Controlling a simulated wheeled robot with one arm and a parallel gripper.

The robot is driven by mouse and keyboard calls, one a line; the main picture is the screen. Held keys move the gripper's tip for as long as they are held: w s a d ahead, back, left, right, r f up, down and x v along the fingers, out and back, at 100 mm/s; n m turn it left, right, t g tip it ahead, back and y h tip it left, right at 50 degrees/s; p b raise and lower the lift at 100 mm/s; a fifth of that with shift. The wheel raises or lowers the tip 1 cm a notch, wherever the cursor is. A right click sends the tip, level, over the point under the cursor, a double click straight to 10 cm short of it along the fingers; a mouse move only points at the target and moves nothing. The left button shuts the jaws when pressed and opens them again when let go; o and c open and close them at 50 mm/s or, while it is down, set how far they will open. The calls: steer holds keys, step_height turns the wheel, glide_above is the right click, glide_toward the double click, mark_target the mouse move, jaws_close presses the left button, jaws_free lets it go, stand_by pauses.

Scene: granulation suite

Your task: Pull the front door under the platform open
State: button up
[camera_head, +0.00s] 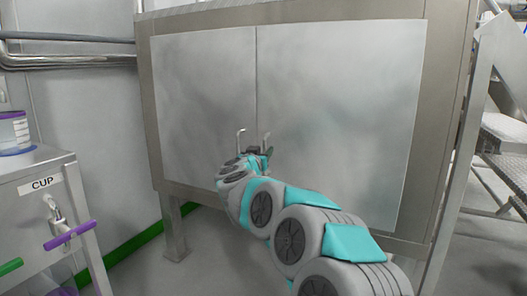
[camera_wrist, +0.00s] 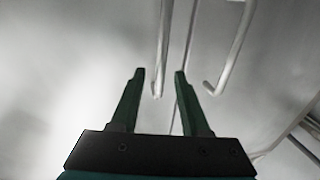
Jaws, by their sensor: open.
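The metal cabinet front under the platform has a left door panel (camera_head: 205,90) and a right door panel (camera_head: 340,110), which meet at a vertical seam. Each has a thin bar handle beside the seam: the left handle (camera_head: 239,143) and the right handle (camera_head: 265,143). My gripper (camera_head: 258,151) is at the handles' height, partly hiding their lower parts. In the wrist view my gripper (camera_wrist: 160,73) is open and empty. The left handle (camera_wrist: 163,45) appears between its fingertips; the right handle (camera_wrist: 236,45) is outside, to the right. I cannot tell the depth gap.
A steel cart labelled CUP (camera_head: 42,184) with a tap and purple handle stands at the left. Metal stairs (camera_head: 500,165) rise at the right. Pipes (camera_head: 70,60) run along the left wall. A cabinet leg (camera_head: 174,228) stands on the floor below the left panel.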

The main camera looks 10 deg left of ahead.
steer(key=shift+w+f, duration=0.15)
steer(key=shift+w, duration=0.4)
steer(key=shift+w+d, duration=0.2)
steer(key=shift+w, duration=0.65)
jaws_close()
stand_by(0.5)
